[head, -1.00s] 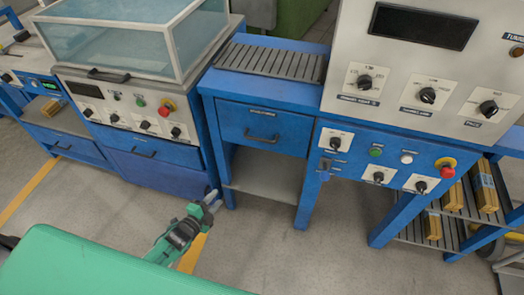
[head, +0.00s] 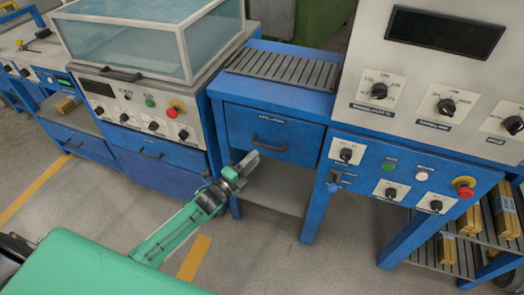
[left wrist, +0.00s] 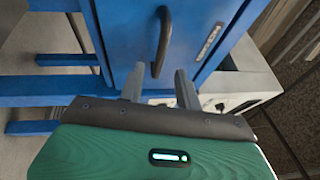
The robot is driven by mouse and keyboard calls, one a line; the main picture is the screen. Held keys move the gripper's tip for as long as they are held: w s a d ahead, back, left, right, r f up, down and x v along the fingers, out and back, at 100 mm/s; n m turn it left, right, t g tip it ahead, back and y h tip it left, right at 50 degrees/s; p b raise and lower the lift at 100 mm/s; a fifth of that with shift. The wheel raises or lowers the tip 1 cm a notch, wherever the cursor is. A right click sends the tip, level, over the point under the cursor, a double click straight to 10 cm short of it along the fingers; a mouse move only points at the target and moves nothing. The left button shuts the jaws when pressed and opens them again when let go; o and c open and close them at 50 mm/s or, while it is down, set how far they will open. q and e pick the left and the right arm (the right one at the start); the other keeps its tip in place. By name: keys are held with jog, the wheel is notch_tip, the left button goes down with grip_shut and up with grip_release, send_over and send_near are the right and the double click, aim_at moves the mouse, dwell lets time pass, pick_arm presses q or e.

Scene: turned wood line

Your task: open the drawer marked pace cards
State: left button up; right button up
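A blue drawer (head: 295,138) sits under the slatted top of the middle bench and looks closed. It has a dark bar handle (head: 269,145) and a small label (head: 273,118) too small to read. My left gripper (head: 249,160) is just in front of the drawer, a little below and left of the handle. In the left wrist view the handle (left wrist: 162,42) lies just beyond the fingertips. The two fingers (left wrist: 157,78) are apart with nothing between them, and the handle is not between them. My right gripper is not in view.
A machine with knobs and a red button (head: 463,188) stands right of the drawer. A glass-covered machine (head: 150,45) with its own drawers stands to the left. An open shelf (head: 275,190) is below the drawer. Clear floor lies in front.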

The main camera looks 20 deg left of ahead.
pick_arm(q)
jog(key=shift+x, duration=2.45)
grip_shut()
